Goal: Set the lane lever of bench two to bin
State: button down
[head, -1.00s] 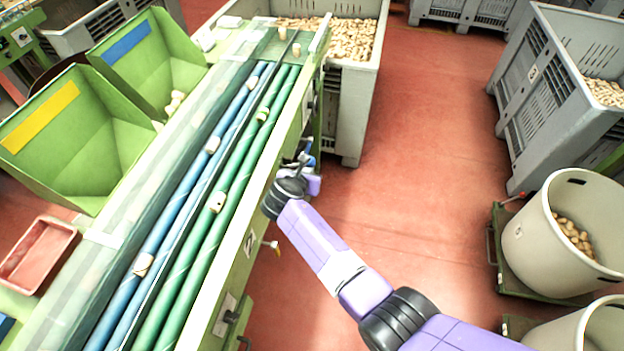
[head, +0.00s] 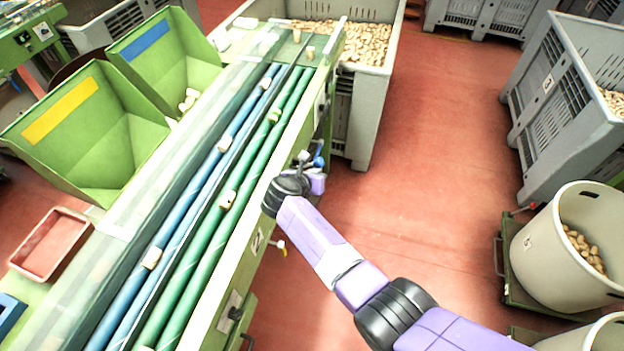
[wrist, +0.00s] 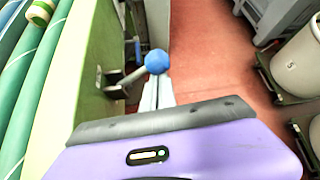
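The lane lever, a metal rod with a blue ball knob (wrist: 157,62), sticks out from a bracket on the green bench side in the wrist view. The knob also shows in the head view (head: 319,161), just beyond my purple gripper. In the wrist view my gripper's pale fingers (wrist: 157,92) look closed together, directly below the knob in the picture. The knob overlaps their tips and is not between them; I cannot tell whether they touch. The sorting bench (head: 228,262) carries blue and green rollers with several corks. A number plate (head: 257,241) is on its side.
A grey crate of corks (head: 366,120) stands at the bench's far end. Round tubs (head: 540,250) and another grey crate (head: 560,110) stand at the right. The red floor between is clear.

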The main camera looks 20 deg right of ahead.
jog(key=s+a+r, duration=0.2)
jog(key=s+a, duration=0.3)
jog(key=s, duration=0.2)
jog(key=shift+s+a+r, duration=0.15)
jog(key=shift+s+a, duration=0.05)
jog(key=shift+a, duration=0.05)
dwell(0.5)
